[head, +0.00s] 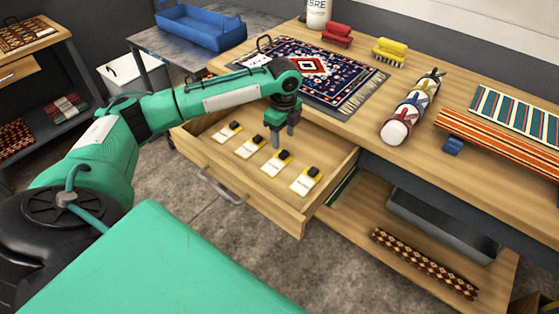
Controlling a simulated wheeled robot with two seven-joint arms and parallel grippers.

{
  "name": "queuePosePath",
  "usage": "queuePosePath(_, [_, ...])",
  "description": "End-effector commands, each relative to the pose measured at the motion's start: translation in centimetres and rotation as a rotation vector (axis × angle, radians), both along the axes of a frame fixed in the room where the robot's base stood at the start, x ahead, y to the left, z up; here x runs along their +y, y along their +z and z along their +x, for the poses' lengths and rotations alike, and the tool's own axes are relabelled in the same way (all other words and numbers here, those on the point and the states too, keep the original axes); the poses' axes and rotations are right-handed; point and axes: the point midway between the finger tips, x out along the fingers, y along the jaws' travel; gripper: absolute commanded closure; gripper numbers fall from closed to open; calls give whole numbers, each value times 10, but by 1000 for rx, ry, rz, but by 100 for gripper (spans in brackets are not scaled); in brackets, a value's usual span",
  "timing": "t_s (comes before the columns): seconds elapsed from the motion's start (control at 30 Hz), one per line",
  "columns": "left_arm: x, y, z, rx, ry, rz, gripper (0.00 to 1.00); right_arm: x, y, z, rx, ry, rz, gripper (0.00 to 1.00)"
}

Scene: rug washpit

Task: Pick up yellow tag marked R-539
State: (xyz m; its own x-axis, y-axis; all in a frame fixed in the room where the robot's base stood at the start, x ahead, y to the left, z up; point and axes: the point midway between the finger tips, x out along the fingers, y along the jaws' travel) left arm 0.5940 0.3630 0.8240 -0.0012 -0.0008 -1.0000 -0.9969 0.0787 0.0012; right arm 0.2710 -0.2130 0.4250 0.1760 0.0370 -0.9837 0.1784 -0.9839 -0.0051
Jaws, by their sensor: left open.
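Several tags lie in a row in the open wooden drawer (236,202). Each has a white label, a yellow part and a black piece on top. From left to right they are a first tag (222,134), a second tag (245,151), a third tag (271,167) and a fourth tag (303,184). Their lettering is too small to read, so I cannot tell which is R-539. My left gripper (282,142) is open and empty, pointing down above the drawer, just behind the third tag. My right gripper is not in view.
The drawer juts from a wooden table (362,123) bearing a patterned rug (310,72), a rolled bundle (411,108), red (337,35) and yellow brushes (389,52), and striped textiles (515,140). A blue bin (201,27) stands on a side table. The drawer's walls surround the tags.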

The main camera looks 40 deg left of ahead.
Motion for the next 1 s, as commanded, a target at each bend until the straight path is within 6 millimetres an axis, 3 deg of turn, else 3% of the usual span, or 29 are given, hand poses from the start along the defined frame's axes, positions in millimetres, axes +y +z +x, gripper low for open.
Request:
queuePosePath(0.17, [0,-12,0,0,0,1,47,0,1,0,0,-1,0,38])
queuePosePath(0.5, [0,-56,-4,1,0,1,47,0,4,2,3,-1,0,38])
queuePosePath(0.77, [0,-59,-3,-1,0,1,47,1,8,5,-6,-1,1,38])
queuePosePath(1.0, [0,-59,-3,-1,0,1,90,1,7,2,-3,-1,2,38])
